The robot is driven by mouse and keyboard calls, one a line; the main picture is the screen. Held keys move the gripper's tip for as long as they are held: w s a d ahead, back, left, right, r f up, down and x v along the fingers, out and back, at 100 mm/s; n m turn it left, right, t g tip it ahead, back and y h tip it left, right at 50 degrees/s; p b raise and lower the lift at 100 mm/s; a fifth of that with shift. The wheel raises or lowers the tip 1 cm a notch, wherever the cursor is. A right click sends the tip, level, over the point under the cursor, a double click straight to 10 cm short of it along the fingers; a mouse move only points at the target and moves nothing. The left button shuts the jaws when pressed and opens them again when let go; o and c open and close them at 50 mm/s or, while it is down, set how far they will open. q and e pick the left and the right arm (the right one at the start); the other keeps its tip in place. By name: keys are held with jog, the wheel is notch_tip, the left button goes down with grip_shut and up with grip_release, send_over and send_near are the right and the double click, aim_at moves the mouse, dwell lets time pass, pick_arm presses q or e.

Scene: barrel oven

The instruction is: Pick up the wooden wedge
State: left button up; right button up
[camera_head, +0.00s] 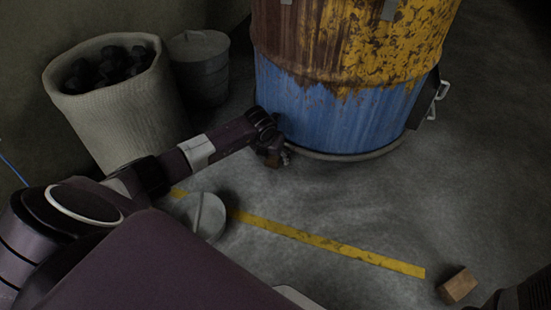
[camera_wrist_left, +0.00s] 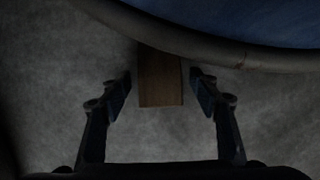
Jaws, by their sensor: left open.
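A brown wooden wedge (camera_wrist_left: 160,82) lies on the floor at the foot of the barrel, its far end by the barrel's bottom rim in the left wrist view. My left gripper (camera_wrist_left: 160,88) is open, with one finger on each side of the wedge and a gap to both. In the head view my left gripper (camera_head: 277,156) is low at the barrel's base and largely hides this wedge. A second wooden block (camera_head: 458,285) lies on the floor at the lower right.
The rusty blue and yellow barrel (camera_head: 340,105) stands directly beyond my left gripper. A basket of dark lumps (camera_head: 120,110) and a grey lidded bin (camera_head: 203,75) stand at the left. A round grey lid (camera_head: 205,216) and a yellow floor stripe (camera_head: 330,246) are nearer. Floor right of the barrel is clear.

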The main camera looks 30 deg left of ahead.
pick_arm(q)
jog(key=shift+r, duration=0.1)
jog(key=shift+c, duration=0.6)
jog(key=c, duration=1.2)
jog(key=shift+c, duration=0.2)
